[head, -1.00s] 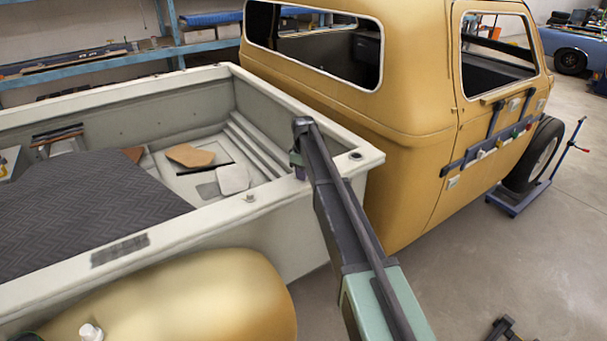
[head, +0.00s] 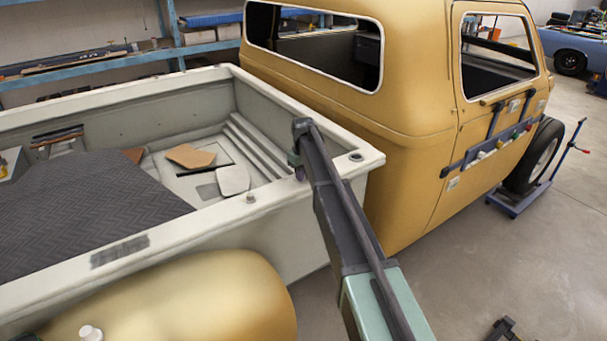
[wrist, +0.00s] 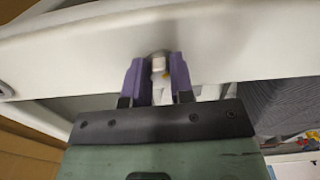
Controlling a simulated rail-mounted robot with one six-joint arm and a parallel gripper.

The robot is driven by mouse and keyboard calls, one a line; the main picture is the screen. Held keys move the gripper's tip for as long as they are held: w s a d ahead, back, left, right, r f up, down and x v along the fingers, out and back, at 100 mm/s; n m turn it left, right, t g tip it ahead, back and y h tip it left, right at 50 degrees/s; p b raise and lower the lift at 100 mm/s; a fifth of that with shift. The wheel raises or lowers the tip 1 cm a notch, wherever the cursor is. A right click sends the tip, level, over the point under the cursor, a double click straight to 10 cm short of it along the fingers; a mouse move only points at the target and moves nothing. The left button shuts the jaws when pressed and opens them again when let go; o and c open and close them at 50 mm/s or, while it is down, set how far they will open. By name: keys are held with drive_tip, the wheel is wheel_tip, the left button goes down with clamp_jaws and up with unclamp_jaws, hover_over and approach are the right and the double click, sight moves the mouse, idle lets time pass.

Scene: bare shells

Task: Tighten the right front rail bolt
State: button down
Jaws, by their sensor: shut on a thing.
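The right front rail bolt (wrist: 159,63) is a small pale, metallic piece on the off-white bed rail (wrist: 230,45). In the wrist view it sits between the two purple fingers of my gripper (wrist: 158,76), which are shut on it. In the head view, my gripper (head: 297,168) is at the top of the near bed rail (head: 190,222), toward the cab end. My own arm hides most of it there, and the bolt it holds cannot be made out.
A dark round fitting (head: 356,156) is at the rail's cab-end corner. The tan cab (head: 410,140) is close on the right. The bed holds a dark mat (head: 85,215), a brown pad (head: 190,155) and a white pad (head: 233,180).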

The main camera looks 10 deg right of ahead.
drive_tip(key=m, duration=0.6)
drive_tip(key=shift+a+m, duration=0.15)
drive_tip(key=shift+m, duration=0.15)
drive_tip(key=m, duration=0.6)
drive_tip(key=shift+a, duration=0.1)
drive_tip(key=c, duration=1)
unclamp_jaws()
wheel_tip(320, 180, up, 11)
drive_tip(key=p, duration=1)
drive_tip(key=shift+f+p, duration=0.1)
drive_tip(key=shift+p, duration=0.3)
